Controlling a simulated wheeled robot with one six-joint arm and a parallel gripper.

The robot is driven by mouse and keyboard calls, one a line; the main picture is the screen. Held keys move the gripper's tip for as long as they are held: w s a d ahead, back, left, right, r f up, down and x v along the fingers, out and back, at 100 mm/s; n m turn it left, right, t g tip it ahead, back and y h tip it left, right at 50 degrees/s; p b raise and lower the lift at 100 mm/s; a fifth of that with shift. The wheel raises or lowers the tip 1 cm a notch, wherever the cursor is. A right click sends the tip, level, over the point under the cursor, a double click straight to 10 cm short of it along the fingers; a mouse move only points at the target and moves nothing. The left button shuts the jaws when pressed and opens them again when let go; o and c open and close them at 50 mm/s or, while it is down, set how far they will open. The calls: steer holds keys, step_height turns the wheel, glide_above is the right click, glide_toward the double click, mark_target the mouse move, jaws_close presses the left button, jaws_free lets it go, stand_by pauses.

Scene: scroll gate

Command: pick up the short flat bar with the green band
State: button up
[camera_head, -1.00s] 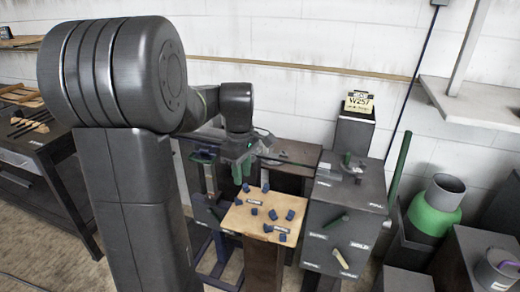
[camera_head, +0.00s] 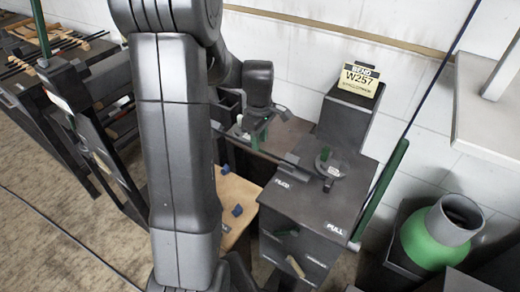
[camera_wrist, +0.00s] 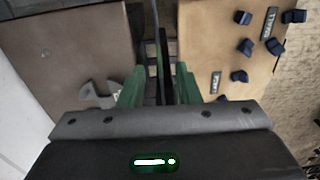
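I cannot make out a short flat bar with a green band for certain in either view. My gripper (camera_wrist: 158,88) has two green fingers standing apart in the wrist view, so it is open. A thin dark upright strip (camera_wrist: 163,50) shows in the gap between them; I see no sign that they grip it. In the head view my gripper (camera_head: 252,132) is small and partly hidden, above a brown tabletop near the wall. Long thin bars (camera_head: 50,55) lie on a dark rack at the far left, too small to tell any band.
A wooden board (camera_wrist: 228,50) with several dark blue blocks lies right of my gripper. A dark cabinet (camera_head: 310,205) marked PULL, a plate-topped pillar (camera_head: 345,125) and a green-grey cylinder (camera_head: 435,240) stand to the right.

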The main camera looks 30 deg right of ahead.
steer(key=shift+f, duration=1.3)
jaws_close()
steer(key=shift+r, duration=0.15)
